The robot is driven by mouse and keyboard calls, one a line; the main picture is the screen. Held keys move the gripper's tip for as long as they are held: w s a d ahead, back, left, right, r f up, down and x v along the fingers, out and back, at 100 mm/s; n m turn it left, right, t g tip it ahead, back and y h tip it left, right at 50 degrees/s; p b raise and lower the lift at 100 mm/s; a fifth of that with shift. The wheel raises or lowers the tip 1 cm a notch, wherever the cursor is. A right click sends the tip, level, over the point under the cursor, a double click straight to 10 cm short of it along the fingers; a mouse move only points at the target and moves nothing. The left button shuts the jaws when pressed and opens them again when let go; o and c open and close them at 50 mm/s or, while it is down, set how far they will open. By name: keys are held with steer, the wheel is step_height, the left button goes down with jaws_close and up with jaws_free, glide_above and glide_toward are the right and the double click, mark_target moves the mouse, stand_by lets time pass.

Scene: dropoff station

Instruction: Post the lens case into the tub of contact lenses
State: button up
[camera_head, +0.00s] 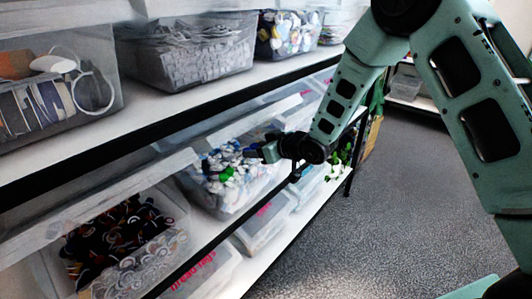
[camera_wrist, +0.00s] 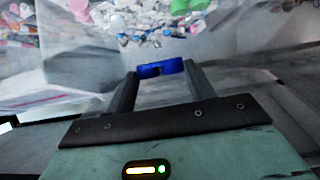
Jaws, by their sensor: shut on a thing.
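My gripper (camera_wrist: 160,75) is shut on a blue lens case (camera_wrist: 161,68), which spans the two fingertips in the wrist view. Ahead of the case is a clear tub filled with small white, blue and green contact lens items (camera_wrist: 150,25). In the head view my gripper (camera_head: 268,150) is at the right side of this tub (camera_head: 215,201) on the middle shelf, over or near its contents. The lens case is too small or hidden to make out surely in the head view.
A clear tub of dark and pale ring-like items (camera_head: 120,240) stands to the left on the same shelf. The upper shelf edge (camera_head: 150,130) runs close above the tubs. More filled bins (camera_head: 190,60) stand on the upper shelf. Grey floor (camera_head: 400,200) is open at the right.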

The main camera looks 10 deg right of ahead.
steer(key=shift+w+a, duration=0.15)
steer(key=shift+w, duration=0.05)
steer(key=o, duration=1)
steer(key=shift+s, duration=0.1)
steer(key=b+v, duration=0.2)
steer(key=v, duration=1.5)
steer(key=shift+r, duration=0.1)
